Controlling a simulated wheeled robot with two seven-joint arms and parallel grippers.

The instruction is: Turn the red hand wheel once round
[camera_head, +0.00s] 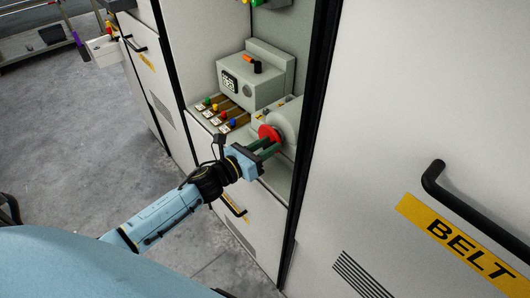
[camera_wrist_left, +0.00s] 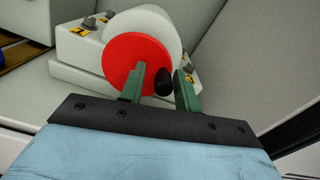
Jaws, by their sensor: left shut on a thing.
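The red hand wheel (camera_head: 266,131) is a flat red disc on the front of a pale round housing (camera_head: 288,120) in the open cabinet bay. In the left wrist view the red hand wheel (camera_wrist_left: 128,58) faces me, with a black knob (camera_wrist_left: 163,83) at its lower right edge. My left gripper (camera_head: 269,146) reaches in from the left. Its green fingers stand on either side of the knob, and it is shut on this knob; the left finger overlaps the disc in the wrist view. My right gripper is in neither view.
A grey box (camera_head: 258,78) with a small display and an orange-and-black switch stands behind, left of the wheel. A row of coloured knobs (camera_head: 225,112) lies beside it. A panel marked BELT (camera_head: 468,247) with a black handle is at right. Grey floor lies open at left.

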